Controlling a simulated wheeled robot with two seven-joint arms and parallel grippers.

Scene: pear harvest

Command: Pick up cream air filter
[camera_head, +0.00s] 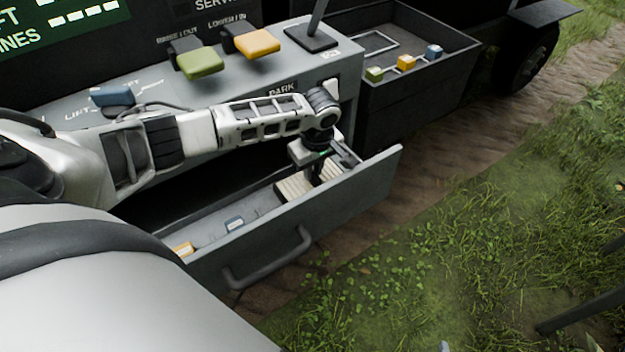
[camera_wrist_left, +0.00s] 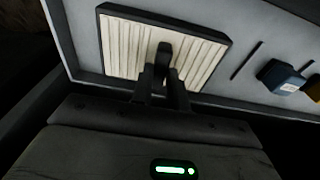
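The cream air filter (camera_head: 292,188) lies in the open grey drawer (camera_head: 350,192), near its right end. In the left wrist view the filter (camera_wrist_left: 122,45) is a pleated cream panel with a dark frame and a dark upright tab (camera_wrist_left: 164,50) at its middle. My left gripper (camera_head: 317,174) points down over the filter. In the wrist view its two dark fingers (camera_wrist_left: 163,85) are a little apart at the tab. Whether they press on it cannot be told. My right gripper is not in view.
A blue block (camera_head: 235,224) and a yellow block (camera_head: 183,249) lie further left in the drawer. The drawer handle (camera_head: 270,262) sticks out in front. A black tray (camera_head: 420,75) with several small blocks stands at the back right. Grass lies to the right.

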